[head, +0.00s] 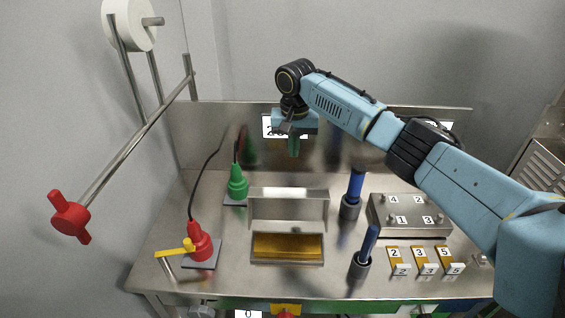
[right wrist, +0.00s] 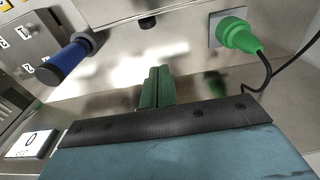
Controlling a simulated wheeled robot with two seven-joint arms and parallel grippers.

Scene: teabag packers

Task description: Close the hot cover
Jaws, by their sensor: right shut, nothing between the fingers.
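The hot cover (head: 289,191) looks like a metal lid standing raised at the back edge of a shallow base with a golden plate (head: 287,246). The golden plate lies uncovered in front of it. My right gripper (head: 294,147) is above and behind the raised cover, near the back panel, with its fingers pointing down. Its green fingers (right wrist: 155,85) are closed together and hold nothing in the right wrist view. It appears apart from the cover. My left gripper is not in view.
A green plug-like fitting (head: 237,184) and a red one (head: 199,243) stand left of the cover. Two blue handles (head: 357,188) (head: 369,243) stand to its right. A numbered metal block (head: 410,229) and several numbered tags sit farther right. A yellow lever (head: 175,250) is at front left.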

